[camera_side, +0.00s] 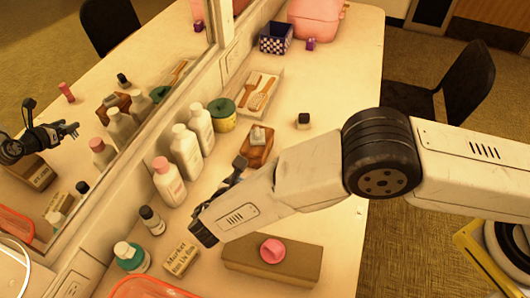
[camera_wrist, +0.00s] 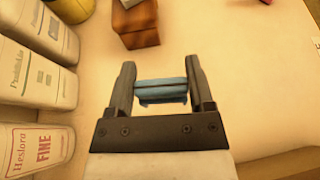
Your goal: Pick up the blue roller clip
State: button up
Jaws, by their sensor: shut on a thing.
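The blue roller clip (camera_wrist: 161,91) shows in the wrist view as a small light blue bar lying crosswise between the two dark fingers. My gripper (camera_wrist: 160,86) is shut on it, one finger at each end. In the side view my gripper (camera_side: 236,172) is low beside the row of bottles, and my own wrist hides much of it. The clip cannot be made out clearly there. How far it is above the table cannot be told.
White bottles (camera_side: 186,151) and a pink-capped bottle (camera_side: 168,182) stand along the mirror (camera_side: 110,120). A wooden box (camera_side: 258,147) is just beyond my gripper; it also shows in the wrist view (camera_wrist: 135,22). A brown block with a pink piece (camera_side: 271,251) lies nearer.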

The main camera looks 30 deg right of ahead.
jog(key=s+d+r, duration=0.5)
jog(key=s+r, duration=0.1)
jog(key=s, duration=0.3)
jog(key=shift+d, duration=0.35)
jog(key=shift+s+r, duration=0.1)
dwell(0.5)
